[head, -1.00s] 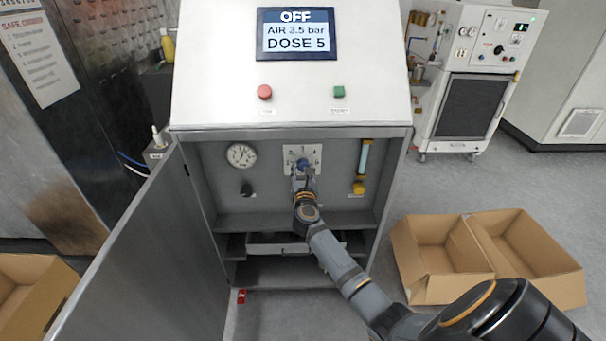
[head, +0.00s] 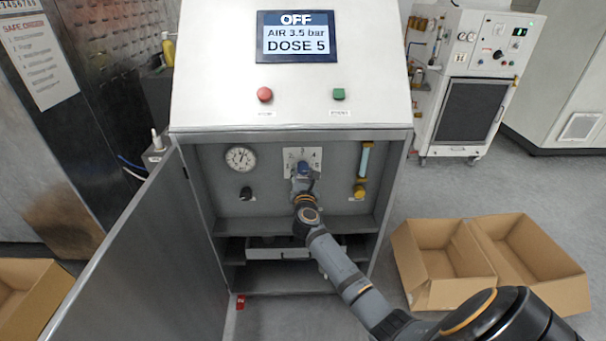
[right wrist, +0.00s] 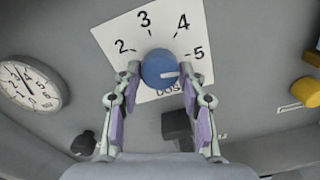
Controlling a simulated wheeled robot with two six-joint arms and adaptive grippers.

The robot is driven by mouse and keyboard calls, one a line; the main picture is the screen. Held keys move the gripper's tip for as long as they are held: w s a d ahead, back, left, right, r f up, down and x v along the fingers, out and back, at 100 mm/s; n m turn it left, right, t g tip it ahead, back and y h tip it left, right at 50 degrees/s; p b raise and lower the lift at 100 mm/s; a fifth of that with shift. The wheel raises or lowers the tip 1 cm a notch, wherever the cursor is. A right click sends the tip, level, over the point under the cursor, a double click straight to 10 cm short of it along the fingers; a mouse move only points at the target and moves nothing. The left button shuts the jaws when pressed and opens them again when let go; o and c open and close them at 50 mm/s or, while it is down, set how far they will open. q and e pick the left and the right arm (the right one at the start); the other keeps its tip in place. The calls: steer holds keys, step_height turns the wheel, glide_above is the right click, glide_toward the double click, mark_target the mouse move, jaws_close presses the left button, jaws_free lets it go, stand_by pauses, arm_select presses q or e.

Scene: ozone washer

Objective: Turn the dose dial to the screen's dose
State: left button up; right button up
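The blue dose dial (right wrist: 160,69) sits on a white plate (right wrist: 112,32) marked 2, 3, 4 and 5. Its white pointer line points right, close to the 5 mark. In the head view the dial (head: 303,168) is partly behind my right gripper (head: 304,184). The screen (head: 296,37) reads OFF, AIR 3.5 bar, DOSE 5. My left gripper is not in view.
A round gauge (head: 240,157) and a black knob (head: 246,193) are left of the dial. A yellow-ended tube (head: 361,180) is to its right. The open cabinet door (head: 125,260) stands at left. Cardboard boxes (head: 440,292) lie on the floor at right.

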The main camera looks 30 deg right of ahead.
steer(key=o, duration=0.4)
steer(key=v, duration=1.2)
steer(key=shift+s, duration=0.1)
